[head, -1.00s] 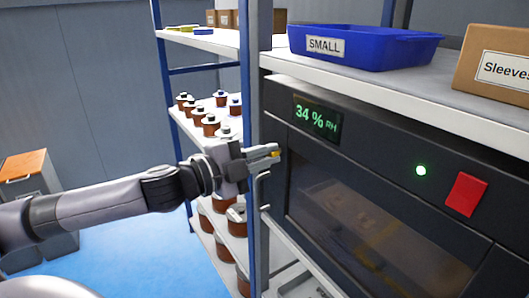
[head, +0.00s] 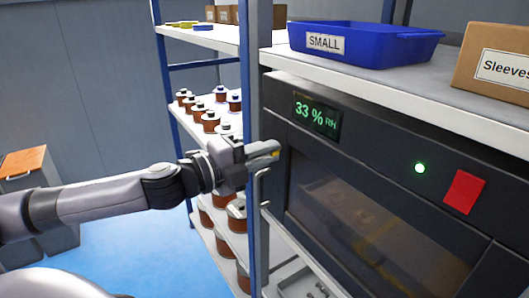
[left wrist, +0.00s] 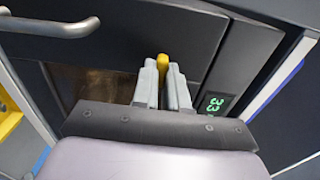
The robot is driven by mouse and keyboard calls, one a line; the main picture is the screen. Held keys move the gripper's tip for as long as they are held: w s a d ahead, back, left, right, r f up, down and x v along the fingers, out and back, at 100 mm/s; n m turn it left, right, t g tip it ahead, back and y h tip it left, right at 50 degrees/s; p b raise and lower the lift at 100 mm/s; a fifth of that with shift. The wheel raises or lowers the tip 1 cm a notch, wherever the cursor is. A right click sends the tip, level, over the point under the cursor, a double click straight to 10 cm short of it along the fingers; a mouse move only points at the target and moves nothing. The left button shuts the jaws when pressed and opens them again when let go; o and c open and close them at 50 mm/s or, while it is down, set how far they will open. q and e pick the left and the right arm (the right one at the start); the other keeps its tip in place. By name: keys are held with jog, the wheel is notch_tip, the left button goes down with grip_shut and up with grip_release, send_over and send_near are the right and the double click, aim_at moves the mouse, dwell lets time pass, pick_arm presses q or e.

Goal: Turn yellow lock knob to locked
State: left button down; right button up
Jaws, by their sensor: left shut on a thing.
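The yellow lock knob (left wrist: 163,66) shows between the fingertips of my left gripper (left wrist: 162,78) in the left wrist view. The gripper is shut on it, at the front of the dark cabinet (left wrist: 225,50). In the head view, my left gripper (head: 268,153) is at the left edge of the cabinet front, below and left of the green humidity display (head: 317,115). My right gripper is not in view.
A blue shelf post (head: 250,80) stands close beside my left gripper. Racks with several copper coils (head: 210,122) are behind my arm. A blue tray (head: 365,48) and a cardboard box (head: 495,58) sit on the shelf above the cabinet. A green light and red square are at right.

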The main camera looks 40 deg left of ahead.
pick_arm(q)
jog(key=c, duration=1.2)
grip_release()
jog(key=shift+o, duration=0.2)
jog(key=p+v, duration=0.1)
jog(key=v, duration=0.6)
jog(key=shift+s, duration=0.15)
